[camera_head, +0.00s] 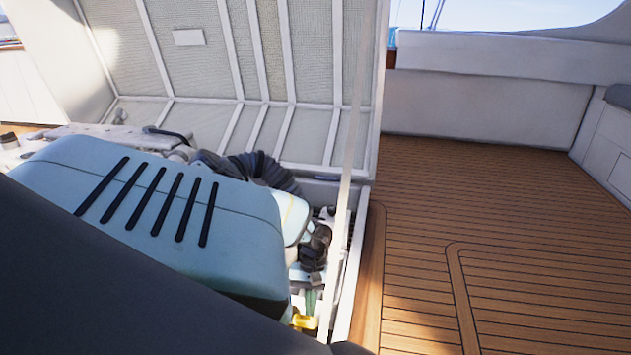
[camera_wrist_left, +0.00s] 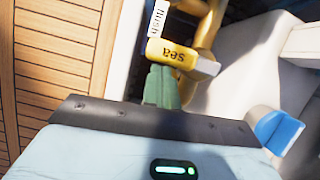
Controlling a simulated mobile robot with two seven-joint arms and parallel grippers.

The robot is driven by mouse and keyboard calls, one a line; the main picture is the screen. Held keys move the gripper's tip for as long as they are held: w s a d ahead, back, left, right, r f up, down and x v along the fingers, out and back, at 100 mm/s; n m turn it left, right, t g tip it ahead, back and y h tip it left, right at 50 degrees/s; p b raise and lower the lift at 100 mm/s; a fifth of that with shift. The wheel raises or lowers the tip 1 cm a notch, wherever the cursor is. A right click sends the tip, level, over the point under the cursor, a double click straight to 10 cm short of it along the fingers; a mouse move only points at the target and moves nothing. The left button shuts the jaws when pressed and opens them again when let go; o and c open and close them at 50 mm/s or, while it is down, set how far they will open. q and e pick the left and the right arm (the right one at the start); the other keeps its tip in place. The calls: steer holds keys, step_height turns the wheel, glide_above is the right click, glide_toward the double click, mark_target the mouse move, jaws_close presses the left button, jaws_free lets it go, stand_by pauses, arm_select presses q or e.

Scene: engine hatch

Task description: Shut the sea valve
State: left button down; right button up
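The sea valve is a yellow fitting (camera_wrist_left: 172,52) in the left wrist view, with "sea" in dark letters on it. A white tag (camera_wrist_left: 158,18) reading "flush" sits just above that word. In the head view a small yellow part of the valve (camera_head: 303,321) shows low beside the engine. My left gripper (camera_wrist_left: 160,72) shows as greenish fingers reaching up to the lower edge of the "sea" piece. The fingertips look very near or touching it; I cannot tell whether they grip it. In the head view the left gripper (camera_head: 311,300) is small and partly hidden. My right gripper is not in view.
The pale blue engine cover (camera_head: 150,215) fills the hatch at left. The raised hatch lid (camera_head: 200,70) stands behind it, with a prop beside the hatch's right edge. A blue-ended part (camera_wrist_left: 280,132) lies right of my wrist. The teak deck (camera_head: 500,240) at right is clear.

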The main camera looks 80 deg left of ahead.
arm_select(q)
steer(key=s+p+v, duration=0.1)
steer(key=p+v, duration=0.2)
steer(key=v, duration=0.4)
steer(key=shift+w+r, duration=0.4)
steer(key=shift+w, duration=0.1)
steer(key=shift+a, duration=0.1)
